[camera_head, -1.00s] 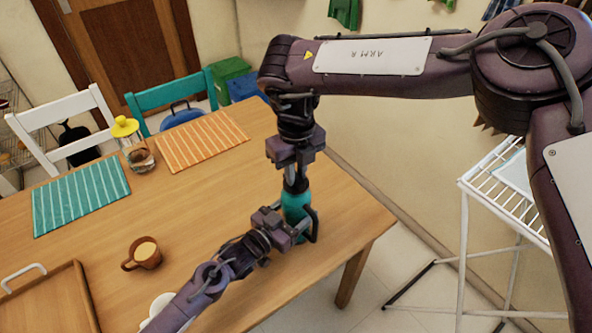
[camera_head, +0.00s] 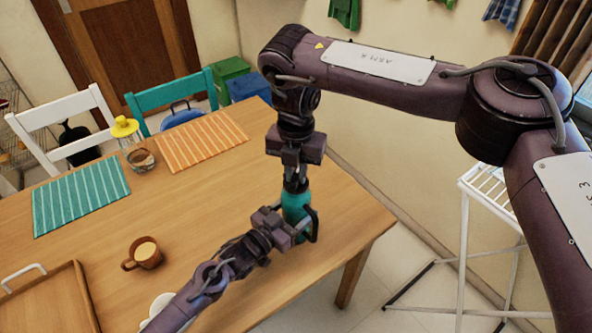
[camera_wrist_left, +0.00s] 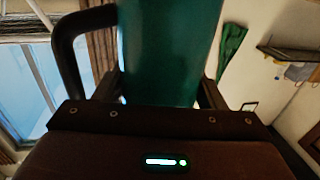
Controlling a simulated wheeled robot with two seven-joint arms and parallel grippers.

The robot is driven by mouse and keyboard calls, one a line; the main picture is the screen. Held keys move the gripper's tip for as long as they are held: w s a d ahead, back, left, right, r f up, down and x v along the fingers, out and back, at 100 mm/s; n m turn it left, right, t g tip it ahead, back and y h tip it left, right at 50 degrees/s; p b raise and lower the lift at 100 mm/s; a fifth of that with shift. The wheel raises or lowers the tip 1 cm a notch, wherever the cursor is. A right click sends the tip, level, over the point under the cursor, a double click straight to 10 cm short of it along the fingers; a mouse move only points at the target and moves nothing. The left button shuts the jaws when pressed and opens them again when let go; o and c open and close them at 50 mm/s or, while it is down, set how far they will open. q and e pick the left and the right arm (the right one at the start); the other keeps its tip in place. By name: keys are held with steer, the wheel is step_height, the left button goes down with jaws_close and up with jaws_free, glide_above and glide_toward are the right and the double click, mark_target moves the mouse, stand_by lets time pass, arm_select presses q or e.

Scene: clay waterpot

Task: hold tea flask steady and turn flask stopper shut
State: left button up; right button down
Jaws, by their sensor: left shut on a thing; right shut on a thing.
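The teal tea flask (camera_head: 293,203) stands upright on the wooden table near its right end. Its dark handle (camera_head: 312,224) is on the right side. My left gripper (camera_head: 290,226) is shut on the flask body from the front left. In the left wrist view the flask (camera_wrist_left: 168,50) fills the space between the fingers, with its handle (camera_wrist_left: 70,50) at the left. My right gripper (camera_head: 296,176) points down from above and is shut at the flask's top, on the stopper. The stopper itself is mostly hidden by the fingers.
A brown cup (camera_head: 144,253), a wooden tray (camera_head: 50,300), a teal striped mat (camera_head: 80,197), an orange striped mat (camera_head: 201,139) and a glass jar with a yellow lid (camera_head: 127,133) are on the table. A white rack (camera_head: 487,187) stands right of the table.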

mark_target(296, 174)
steer(key=m, duration=0.3)
steer(key=shift+w+m, duration=0.1)
steer(key=shift+m, duration=0.2)
steer(key=shift+d+m, duration=0.1)
steer(key=shift+m, duration=1.8)
steer(key=c, duration=1.4)
jaws_free()
step_height(296, 174, up, 12)
